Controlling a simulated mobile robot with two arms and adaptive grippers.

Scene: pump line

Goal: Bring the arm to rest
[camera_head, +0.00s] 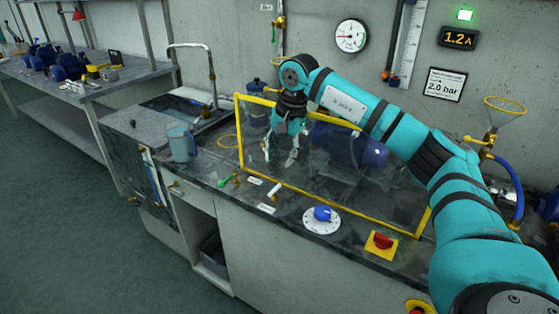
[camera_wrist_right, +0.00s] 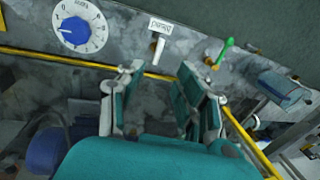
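My right arm (camera_head: 365,110) is teal with black joints and reaches in from the right over the bench. It is bent, and its gripper (camera_head: 281,150) hangs downward by the yellow-edged clear guard (camera_head: 239,130), in front of the blue pump (camera_head: 350,146). In the right wrist view the two fingers of the gripper (camera_wrist_right: 160,88) are apart with nothing between them. The guard's yellow edge (camera_wrist_right: 85,62) runs past the fingertips there. I cannot tell how close the gripper is to the guard. My left gripper is not in view.
A blue dial (camera_head: 322,214), a red switch on a yellow plate (camera_head: 382,242) and a green-handled valve (camera_head: 225,181) line the bench front. A jug (camera_head: 182,145) stands by the sink. A funnel (camera_head: 505,105) is at the right. The floor at left is clear.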

